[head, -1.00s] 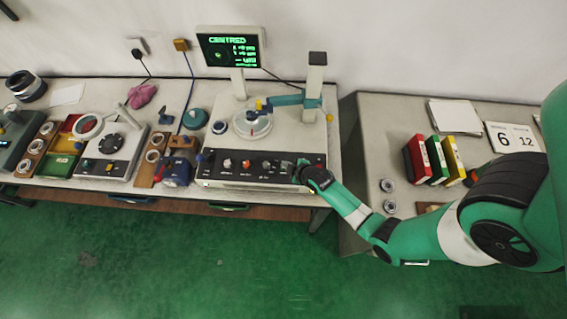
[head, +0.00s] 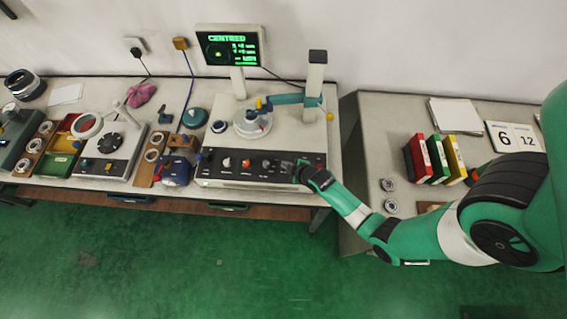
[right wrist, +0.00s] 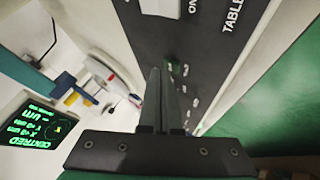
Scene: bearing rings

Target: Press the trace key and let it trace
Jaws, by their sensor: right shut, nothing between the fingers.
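The roundness instrument has a black control panel (head: 260,168) along its front, with several knobs and small keys. My right gripper (head: 298,165) is at the right end of this panel. In the right wrist view its fingers (right wrist: 163,75) are shut and empty, with the tips close over the panel beside small light keys (right wrist: 185,90). I cannot tell whether the tips touch a key or which key is the trace key. The monitor (head: 229,47) reads CENTRED in green, beside a round plot and several number lines. My left gripper is not in view.
A blue probe arm (head: 290,99) reaches from the column (head: 314,85) over the round turntable (head: 250,124). Ring trays and a second device (head: 110,150) stand to the left. Coloured binders (head: 436,158) and two loose rings stand on the right table.

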